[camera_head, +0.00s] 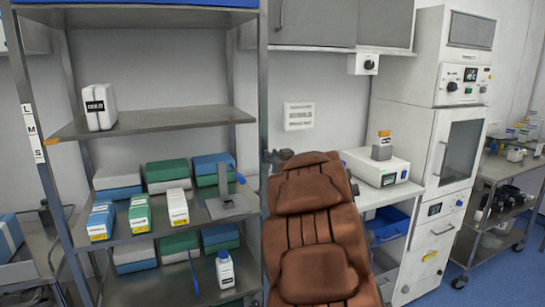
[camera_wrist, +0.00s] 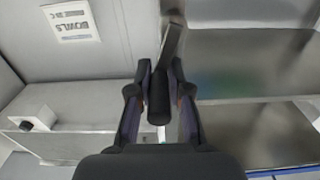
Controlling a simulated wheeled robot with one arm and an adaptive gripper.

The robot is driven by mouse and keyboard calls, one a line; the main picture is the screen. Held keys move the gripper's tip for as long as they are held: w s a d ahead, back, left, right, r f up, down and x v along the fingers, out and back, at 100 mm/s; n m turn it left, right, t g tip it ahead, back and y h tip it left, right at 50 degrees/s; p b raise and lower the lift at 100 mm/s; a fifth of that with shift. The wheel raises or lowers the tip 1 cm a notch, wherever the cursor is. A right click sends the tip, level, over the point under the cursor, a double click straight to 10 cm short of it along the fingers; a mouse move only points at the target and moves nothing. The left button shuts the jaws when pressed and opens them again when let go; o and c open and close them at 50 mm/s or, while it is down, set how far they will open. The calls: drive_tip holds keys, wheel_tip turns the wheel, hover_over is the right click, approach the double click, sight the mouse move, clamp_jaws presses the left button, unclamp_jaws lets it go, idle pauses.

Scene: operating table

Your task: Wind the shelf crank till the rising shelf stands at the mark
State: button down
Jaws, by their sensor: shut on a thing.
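The rising shelf (camera_head: 160,123) is a grey metal board in the rack in the head view, with a white canister (camera_head: 99,107) on its left part. An orange pointer (camera_head: 51,142) is at its left front corner. Beside it, a white strip (camera_head: 33,133) on the left post carries the letters L, M and S from top to bottom. The pointer appears between M and S. In the wrist view my gripper (camera_wrist: 159,92) is shut on the dark crank handle (camera_wrist: 158,108). The grey crank arm (camera_wrist: 172,45) runs up from it. In the head view the crank is not clearly seen.
A brown padded chair (camera_head: 315,235) stands before the rack's right side. Boxes, a metal stand (camera_head: 228,205) and a white bottle (camera_head: 225,269) fill the lower shelves. A white cabinet (camera_head: 430,150) stands at right. A sign (camera_wrist: 71,21) hangs at upper left in the wrist view.

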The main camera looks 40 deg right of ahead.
drive_tip(key=shift+a+n, duration=0.1)
drive_tip(key=shift+n, duration=0.2)
drive_tip(key=shift+w+a+f+n+b, duration=0.35)
drive_tip(key=shift+a+n+b, duration=0.45)
drive_tip(key=shift+n+b, duration=1.25)
drive_tip(key=shift+w+a+f+n+b, duration=0.3)
drive_tip(key=shift+a+n+b, duration=0.6)
drive_tip(key=shift+n, duration=2.1)
drive_tip(key=shift+w+a+f+n+b, duration=0.2)
drive_tip(key=shift+a+f+n+b, duration=0.35)
drive_tip(key=shift+n+b, duration=1.55)
drive_tip(key=shift+a+r+n+p, duration=0.1)
drive_tip(key=shift+a+n+p, duration=0.1)
drive_tip(key=shift+n+p, duration=0.35)
drive_tip(key=c, duration=1.1)
unclamp_jaws()
drive_tip(key=shift+s, duration=0.1)
drive_tip(key=v, duration=1.1)
drive_tip(key=shift+s+a, duration=0.2)
drive_tip(key=shift+s, duration=0.15)
